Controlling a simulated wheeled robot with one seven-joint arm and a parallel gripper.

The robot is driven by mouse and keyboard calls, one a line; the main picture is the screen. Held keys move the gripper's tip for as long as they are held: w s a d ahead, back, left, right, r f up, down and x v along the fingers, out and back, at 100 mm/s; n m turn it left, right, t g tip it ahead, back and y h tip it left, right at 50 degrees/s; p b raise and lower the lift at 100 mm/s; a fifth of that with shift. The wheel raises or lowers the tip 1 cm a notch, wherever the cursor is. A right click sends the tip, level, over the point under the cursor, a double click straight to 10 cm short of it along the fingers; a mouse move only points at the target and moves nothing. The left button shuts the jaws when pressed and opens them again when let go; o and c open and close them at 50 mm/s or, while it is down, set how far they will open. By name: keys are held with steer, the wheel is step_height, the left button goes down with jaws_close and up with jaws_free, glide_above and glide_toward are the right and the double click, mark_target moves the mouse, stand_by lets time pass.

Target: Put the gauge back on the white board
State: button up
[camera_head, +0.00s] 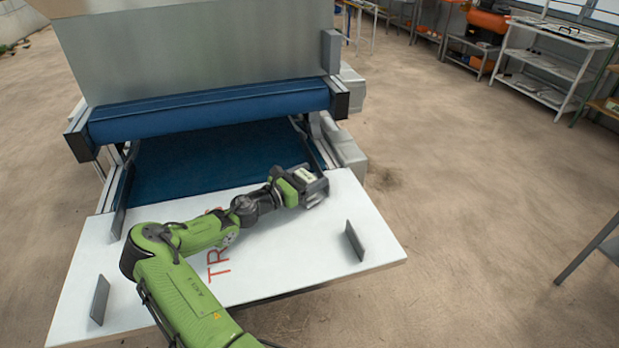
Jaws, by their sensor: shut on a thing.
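The white board (290,258) lies flat in front of the blue belt, with red lettering that my green arm partly covers. My gripper (317,196) is over the right back part of the board, near its back right edge. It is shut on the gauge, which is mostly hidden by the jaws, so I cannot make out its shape. I cannot tell from this view whether the gauge touches the board.
Small grey upright plates stand on the board at right (355,240), front left (100,300) and back left (117,222). The blue roller (210,112) and grey panel rise behind. The board's front right is bare. A shelf (545,70) stands far right.

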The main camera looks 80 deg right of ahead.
steer(key=shift+f, duration=0.5)
steer(key=o, duration=1.3)
steer(key=shift+c, duration=0.2)
steer(key=p+v, duration=0.3)
steer(key=v, duration=1.2)
steer(key=shift+w+a, duration=0.25)
steer(key=shift+a, duration=0.05)
